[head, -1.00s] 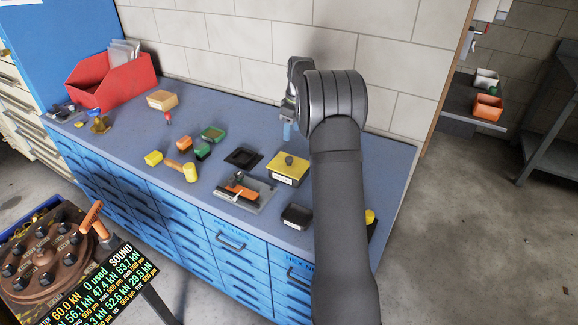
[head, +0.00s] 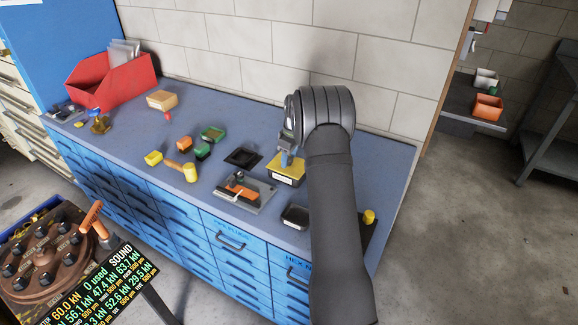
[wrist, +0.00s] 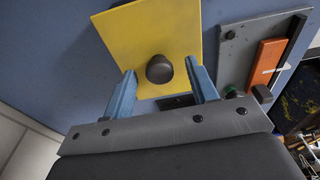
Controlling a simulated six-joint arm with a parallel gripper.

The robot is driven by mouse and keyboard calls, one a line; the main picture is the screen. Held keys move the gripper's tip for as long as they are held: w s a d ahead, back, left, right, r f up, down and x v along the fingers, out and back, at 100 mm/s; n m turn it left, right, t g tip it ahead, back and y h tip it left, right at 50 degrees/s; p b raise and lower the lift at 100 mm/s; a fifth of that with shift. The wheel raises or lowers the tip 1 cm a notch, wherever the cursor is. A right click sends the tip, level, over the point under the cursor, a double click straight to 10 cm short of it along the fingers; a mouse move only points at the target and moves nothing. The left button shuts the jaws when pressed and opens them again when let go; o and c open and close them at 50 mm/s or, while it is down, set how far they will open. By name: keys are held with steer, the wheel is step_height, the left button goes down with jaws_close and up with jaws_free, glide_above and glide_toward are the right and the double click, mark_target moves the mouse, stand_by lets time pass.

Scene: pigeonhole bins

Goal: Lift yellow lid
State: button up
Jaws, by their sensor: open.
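The yellow lid (head: 279,172) is a flat square plate with a dark round knob (wrist: 159,69) at its middle. In the head view it lies on a box with a pale label (head: 284,182) on the blue worktop. My gripper (head: 287,159) is right above the lid in the head view and hides its knob. In the wrist view my gripper (wrist: 160,80) is open, with one blue finger on each side of the knob. A gap shows between the knob and each finger. I cannot tell whether the fingertips touch the lid.
A grey board with an orange block (head: 243,189) lies left of the lid, with a black square tray (head: 243,157) behind it. A dark open box (head: 295,216) stands in front. Small bins and a red bin (head: 112,82) stand farther left. Bare worktop lies behind the lid.

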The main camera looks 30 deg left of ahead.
jaws_close()
steer(key=shift+r, duration=0.1)
